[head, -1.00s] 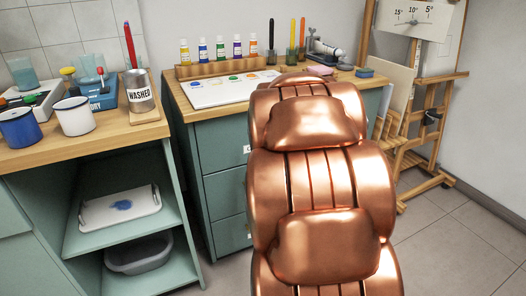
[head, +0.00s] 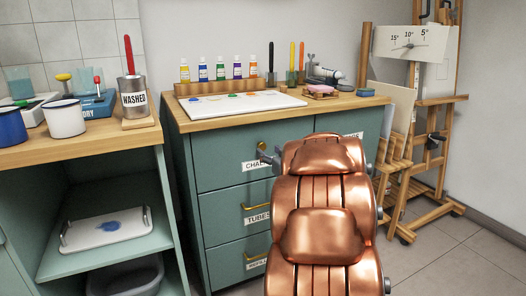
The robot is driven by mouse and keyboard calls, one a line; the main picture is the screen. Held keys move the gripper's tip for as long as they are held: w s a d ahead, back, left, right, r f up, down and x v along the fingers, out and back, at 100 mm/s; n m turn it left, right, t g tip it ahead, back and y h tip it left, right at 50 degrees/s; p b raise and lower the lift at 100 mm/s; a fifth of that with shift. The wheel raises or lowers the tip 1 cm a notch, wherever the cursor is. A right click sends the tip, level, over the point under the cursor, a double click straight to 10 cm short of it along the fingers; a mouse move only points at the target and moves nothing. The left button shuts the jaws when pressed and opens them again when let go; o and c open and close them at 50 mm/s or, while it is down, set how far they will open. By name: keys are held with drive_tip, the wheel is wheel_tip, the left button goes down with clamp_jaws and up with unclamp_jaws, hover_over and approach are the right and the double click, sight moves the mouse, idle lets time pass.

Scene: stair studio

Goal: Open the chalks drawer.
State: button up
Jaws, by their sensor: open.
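The chalks drawer (head: 225,157) is the top left drawer of the green cabinet in the head view. It looks shut, with its front flush. Its white label (head: 256,166) reads "CHAL", the rest hidden behind my copper arm. A brass knob (head: 261,146) sits above the label. A grey part of my gripper (head: 268,156) shows at the left of my arm, close to the knob in the picture. Most of the gripper is hidden by my arm. I cannot tell whether it touches the knob or drawer. I see nothing held.
Below are the drawer labelled "TUBES" (head: 220,213) and another handled drawer (head: 228,262). The cabinet top (head: 190,115) holds a palette (head: 240,104) and paint bottles. An open-shelved bench (head: 100,150) stands left, an easel (head: 412,185) right. Floor (head: 450,255) at right is clear.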

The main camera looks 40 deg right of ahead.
sight(262, 146)
drive_tip(key=b+x, duration=0.1)
drive_tip(key=x, duration=0.2)
drive_tip(key=shift+w+d+f, duration=0.1)
drive_tip(key=shift+w+f, duration=0.1)
drive_tip(key=shift+w, duration=0.05)
drive_tip(key=shift+x, duration=0.8)
drive_tip(key=shift+r, duration=0.15)
clamp_jaws()
